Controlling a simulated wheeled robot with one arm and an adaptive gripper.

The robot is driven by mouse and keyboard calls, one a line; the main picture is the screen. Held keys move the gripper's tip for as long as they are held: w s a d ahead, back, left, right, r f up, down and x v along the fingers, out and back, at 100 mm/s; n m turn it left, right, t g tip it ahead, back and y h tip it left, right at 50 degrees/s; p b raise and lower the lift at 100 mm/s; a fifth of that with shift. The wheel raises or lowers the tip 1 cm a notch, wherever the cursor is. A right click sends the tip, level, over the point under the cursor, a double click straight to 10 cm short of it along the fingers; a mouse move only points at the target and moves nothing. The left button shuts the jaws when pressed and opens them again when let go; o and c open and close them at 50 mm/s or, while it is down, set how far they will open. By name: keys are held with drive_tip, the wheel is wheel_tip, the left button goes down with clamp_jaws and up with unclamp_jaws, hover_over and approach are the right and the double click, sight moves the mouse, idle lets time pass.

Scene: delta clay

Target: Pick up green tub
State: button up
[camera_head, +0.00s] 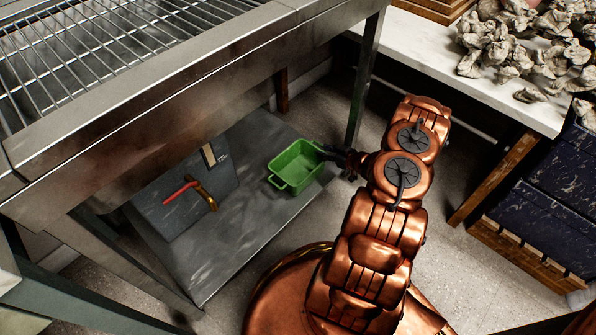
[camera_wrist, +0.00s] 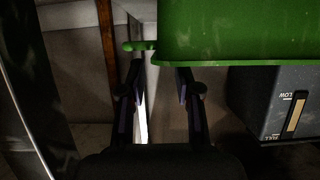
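The green tub (camera_head: 297,167) is a small open rectangular container on the grey lower shelf (camera_head: 235,225) under the metal rack, and it looks empty. My gripper (camera_head: 332,153) is at the tub's right end, close to its rim; its fingers are small and dark in the head view. In the wrist view the tub (camera_wrist: 240,30) fills the upper right, with a handle end sticking out to the left. My gripper (camera_wrist: 158,80) has its two fingers apart there, just short of the tub's edge, with nothing held between them. Whether a fingertip touches the tub I cannot tell.
A dark grey box (camera_head: 160,205) with a red and brass handle stands left of the tub; it also shows in the wrist view (camera_wrist: 270,110). A metal leg (camera_head: 364,85) rises beside my gripper. The wire rack (camera_head: 110,40) overhangs the shelf. Clay lumps (camera_head: 510,45) lie on a white table.

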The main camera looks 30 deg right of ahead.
sight(315, 148)
drive_tip(key=shift+b+x, duration=1.3)
drive_tip(key=shift+x, duration=1.65)
drive_tip(key=shift+r, duration=0.15)
drive_tip(key=shift+c, duration=0.4)
clamp_jaws()
